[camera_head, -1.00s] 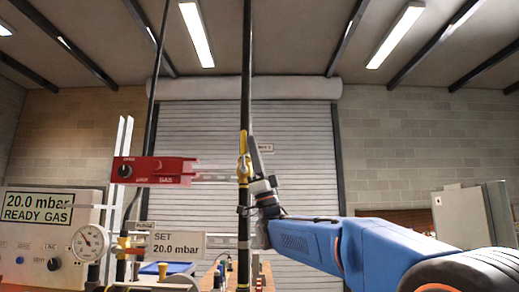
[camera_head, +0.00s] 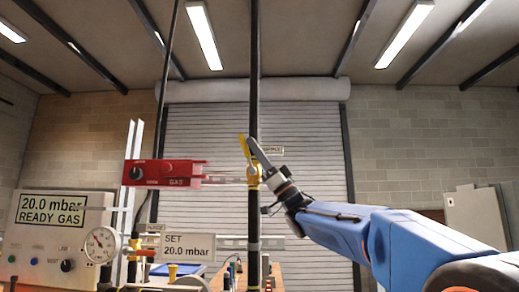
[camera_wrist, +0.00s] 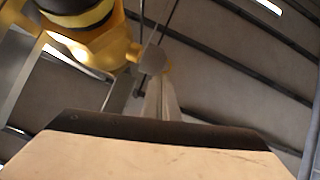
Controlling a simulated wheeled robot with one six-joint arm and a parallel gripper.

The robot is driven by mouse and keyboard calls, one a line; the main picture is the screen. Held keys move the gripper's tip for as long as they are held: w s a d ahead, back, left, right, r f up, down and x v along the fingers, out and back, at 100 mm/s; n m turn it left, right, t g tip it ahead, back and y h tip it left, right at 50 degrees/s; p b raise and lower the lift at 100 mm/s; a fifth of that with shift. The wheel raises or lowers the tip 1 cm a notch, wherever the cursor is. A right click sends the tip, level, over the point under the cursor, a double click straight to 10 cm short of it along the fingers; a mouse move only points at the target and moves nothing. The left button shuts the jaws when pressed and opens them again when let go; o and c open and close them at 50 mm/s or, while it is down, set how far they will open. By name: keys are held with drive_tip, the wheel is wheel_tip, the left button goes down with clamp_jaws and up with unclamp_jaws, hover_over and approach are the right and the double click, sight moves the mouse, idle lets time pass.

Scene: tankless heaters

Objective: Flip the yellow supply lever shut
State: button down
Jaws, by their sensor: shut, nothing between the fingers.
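The yellow supply lever (camera_head: 244,148) stands up from a yellow valve (camera_head: 254,176) on the dark vertical pipe, its top tilted to the left. My gripper (camera_head: 252,142) is shut and empty, pointing up and left. Its tip lies right beside the lever on the right side; whether they touch I cannot tell. In the wrist view, yellow valve parts (camera_wrist: 104,42) fill the upper left, and my gripper's slim fingers (camera_wrist: 160,95) show near the middle. The lever itself is hard to make out there.
A red gas box (camera_head: 165,173) sits left of the pipe on a bracket. Below are a gauge (camera_head: 101,245), a "READY GAS" panel (camera_head: 60,225) reading 20.0 mbar and a "SET 20.0 mbar" sign (camera_head: 187,247). A grey cabinet (camera_head: 475,217) stands far right.

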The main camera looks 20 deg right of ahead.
sight(247, 152)
drive_tip(key=a+g+h, duration=0.1)
drive_tip(key=a+n+g+h, duration=0.1)
drive_tip(key=h, duration=0.1)
drive_tip(key=shift+w, duration=0.4)
drive_tip(key=h, duration=0.1)
drive_tip(key=a+g+h, duration=0.1)
drive_tip(key=a+f+g+h, duration=0.1)
drive_tip(key=shift+w+n, duration=0.3)
drive_tip(key=shift+w+a+f+g+h, duration=0.2)
drive_tip(key=shift+a+f+g+h, duration=0.25)
drive_tip(key=shift+a+f+h, duration=0.4)
drive_tip(key=shift+w+a+f+g+h, duration=0.15)
drive_tip(key=shift+a+f+g+h, duration=0.4)
drive_tip(key=shift+h, duration=0.5)
drive_tip(key=shift+f, duration=0.3)
drive_tip(key=shift+r, duration=0.1)
